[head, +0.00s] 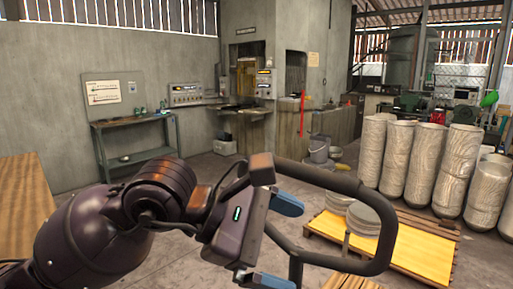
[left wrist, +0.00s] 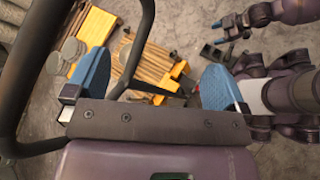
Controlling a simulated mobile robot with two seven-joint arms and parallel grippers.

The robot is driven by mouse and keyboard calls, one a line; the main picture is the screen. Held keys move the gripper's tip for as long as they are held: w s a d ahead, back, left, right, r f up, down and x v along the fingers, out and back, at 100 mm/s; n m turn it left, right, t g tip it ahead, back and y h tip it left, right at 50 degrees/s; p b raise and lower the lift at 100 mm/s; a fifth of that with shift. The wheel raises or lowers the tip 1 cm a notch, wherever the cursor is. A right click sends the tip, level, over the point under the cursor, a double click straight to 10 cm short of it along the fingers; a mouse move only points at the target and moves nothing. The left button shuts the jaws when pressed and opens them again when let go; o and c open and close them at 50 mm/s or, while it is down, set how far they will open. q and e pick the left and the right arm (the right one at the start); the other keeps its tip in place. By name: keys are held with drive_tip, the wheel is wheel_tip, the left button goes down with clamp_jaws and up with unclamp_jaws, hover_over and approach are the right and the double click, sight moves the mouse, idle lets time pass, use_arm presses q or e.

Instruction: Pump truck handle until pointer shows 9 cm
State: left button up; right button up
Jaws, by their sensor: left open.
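The pump truck handle (head: 387,225) is a black loop in the head view, and it also shows at the left of the left wrist view (left wrist: 37,62). My left gripper (head: 280,242) is open at the near side of the loop. Its two blue fingertips are apart, and the loop's lower bar appears to pass between them; contact cannot be told. The left gripper also shows in its wrist view (left wrist: 155,85). What looks like my right gripper (left wrist: 231,27) is small at the top of that view; its jaw opening is unclear. I see no pointer or scale.
A pallet (head: 435,222) with yellow panels and grey discs stands beyond the handle. Tall stacks of bowls (head: 400,155) stand at the right. A workbench (head: 135,122) is against the left wall, and a wooden surface (head: 22,205) is at the near left. Floor between them is open.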

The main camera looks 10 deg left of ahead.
sight(298, 172)
use_arm(q)
drive_tip(key=w+a+r+m+t+y+p, duration=0.1)
drive_tip(key=w+a+r+m+t+y, duration=0.25)
drive_tip(key=r+t, duration=0.5)
drive_tip(key=shift+n+g+y, duration=0.35)
drive_tip(key=shift+n+y, duration=0.2)
drive_tip(key=shift+y, duration=0.1)
drive_tip(key=x, duration=0.2)
drive_tip(key=r+b+x, duration=0.1)
drive_tip(key=x, duration=0.4)
drive_tip(key=shift+w+d+r, duration=0.1)
drive_tip(key=shift+w, duration=0.4)
drive_tip(key=b+x, duration=0.2)
drive_tip(key=x, duration=0.2)
drive_tip(key=shift+b, duration=0.4)
drive_tip(key=shift+w, duration=0.15)
drive_tip(key=shift+w+d+f, duration=0.1)
drive_tip(key=shift+d+f, duration=0.1)
drive_tip(key=shift+w+d+b, duration=0.1)
drive_tip(key=shift+w+b, duration=0.05)
drive_tip(key=shift+b, duration=0.15)
drive_tip(key=c, duration=1.6)
use_arm(e)
drive_tip(key=f, duration=0.2)
drive_tip(key=s+f, duration=0.1)
drive_tip(key=f, duration=0.1)
drive_tip(key=shift+d, duration=0.15)
drive_tip(key=shift+f+g, duration=0.1)
drive_tip(key=shift+g, duration=0.2)
